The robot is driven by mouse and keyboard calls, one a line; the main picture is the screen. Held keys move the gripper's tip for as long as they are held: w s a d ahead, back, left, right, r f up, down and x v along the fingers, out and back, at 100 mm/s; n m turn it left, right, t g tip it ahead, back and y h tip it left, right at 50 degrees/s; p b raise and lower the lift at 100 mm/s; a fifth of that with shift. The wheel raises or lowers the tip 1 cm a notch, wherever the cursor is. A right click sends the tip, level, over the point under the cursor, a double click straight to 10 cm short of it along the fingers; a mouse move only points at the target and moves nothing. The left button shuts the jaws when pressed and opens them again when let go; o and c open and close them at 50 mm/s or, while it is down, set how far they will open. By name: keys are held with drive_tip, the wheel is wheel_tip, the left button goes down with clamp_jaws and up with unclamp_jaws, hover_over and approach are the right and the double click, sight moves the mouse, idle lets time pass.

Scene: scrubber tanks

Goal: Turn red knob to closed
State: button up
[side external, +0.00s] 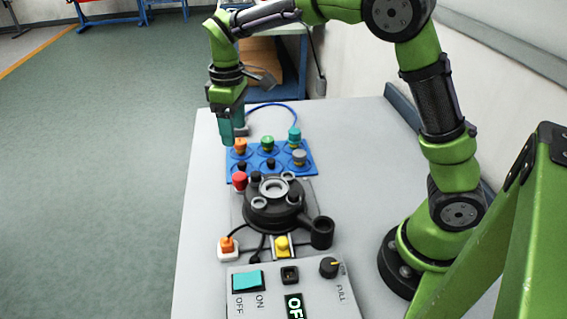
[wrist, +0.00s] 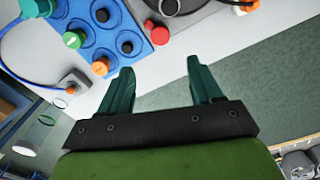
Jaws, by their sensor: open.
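The red knob (side external: 240,181) stands at the left front corner of the blue plate, beside the round black unit. It also shows in the wrist view (wrist: 160,36), just beyond and between my fingertips. My gripper (side external: 227,138) points down near the left edge of the table, above and behind the red knob. In the wrist view my gripper (wrist: 160,68) has its two teal fingers spread apart with nothing between them. The fingers are apart from the knob. Any marking of the knob's position is too small to read.
The blue plate (side external: 262,172) carries orange (side external: 240,147), green (side external: 267,144), teal (side external: 294,135) and grey knobs, with black pegs. The black unit (side external: 272,213) stands in front of it. A control box (side external: 270,297) is nearest the camera. The floor is open left of the table.

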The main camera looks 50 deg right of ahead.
sight(239, 176)
wheel_tip(239, 176, down, 14)
drive_tip(key=shift+r, duration=0.1)
idle(0.4)
drive_tip(key=c, duration=1)
drive_tip(key=shift+c, duration=0.2)
drive_tip(key=shift+m, duration=0.4)
drive_tip(key=m, duration=0.3)
drive_tip(key=shift+r, duration=0.1)
drive_tip(key=m, duration=0.3)
drive_tip(key=shift+m, duration=0.3)
drive_tip(key=m, duration=0.6)
drive_tip(key=shift+m, duration=0.4)
